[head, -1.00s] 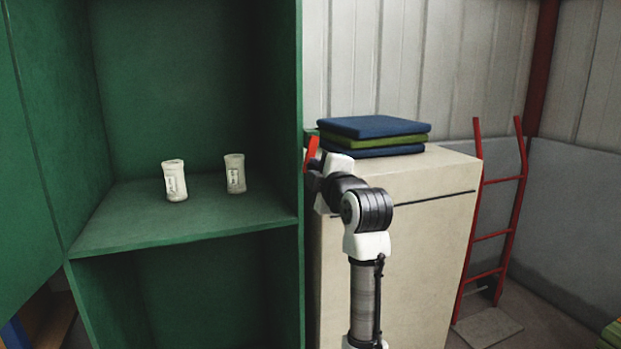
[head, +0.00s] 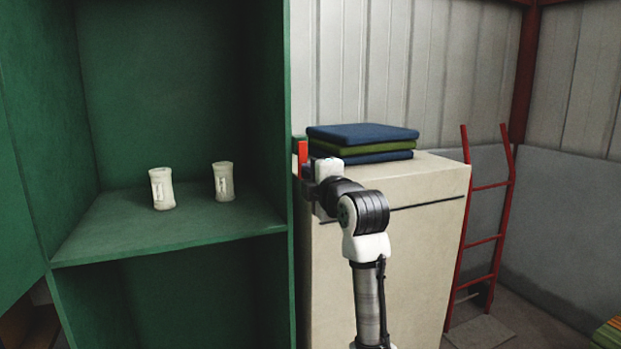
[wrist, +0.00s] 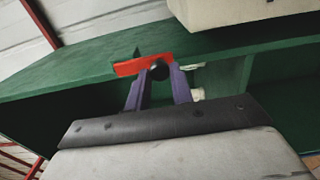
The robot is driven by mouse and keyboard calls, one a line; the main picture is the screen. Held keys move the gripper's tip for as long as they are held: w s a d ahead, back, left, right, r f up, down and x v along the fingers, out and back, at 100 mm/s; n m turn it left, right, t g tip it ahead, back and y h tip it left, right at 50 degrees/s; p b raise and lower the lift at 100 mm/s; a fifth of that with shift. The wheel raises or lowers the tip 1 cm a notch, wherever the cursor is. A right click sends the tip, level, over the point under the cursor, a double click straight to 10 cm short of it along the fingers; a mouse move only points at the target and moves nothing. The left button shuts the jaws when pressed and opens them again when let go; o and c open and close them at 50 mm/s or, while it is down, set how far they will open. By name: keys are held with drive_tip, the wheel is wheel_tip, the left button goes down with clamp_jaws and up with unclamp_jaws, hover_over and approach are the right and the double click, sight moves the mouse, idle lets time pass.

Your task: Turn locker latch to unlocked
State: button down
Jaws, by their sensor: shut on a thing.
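The red locker latch (head: 303,153) is at the right edge of the green locker (head: 292,90) in the head view, and it looks about upright. In the wrist view the red latch (wrist: 130,67) lies across the picture, with a black knob (wrist: 159,69) on it. My gripper (wrist: 158,76) has its two purple fingers on either side of the knob and is shut on the latch by it. In the head view my gripper's fingertips are mostly hidden behind my wrist, close to the latch.
The locker is open, with two pale jars (head: 162,188) (head: 223,181) on its shelf. A beige cabinet (head: 400,260) stands to the right, with folded blue and green cloths (head: 362,134) on top.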

drive_tip(key=c, duration=1.2)
unclamp_jaws()
drive_tip(key=shift+c, duration=0.2)
drive_tip(key=shift+s, duration=0.1)
drive_tip(key=b+v, duration=0.2)
drive_tip(key=v, duration=1.1)
drive_tip(key=shift+s, duration=0.3)
drive_tip(key=shift+d, duration=0.1)
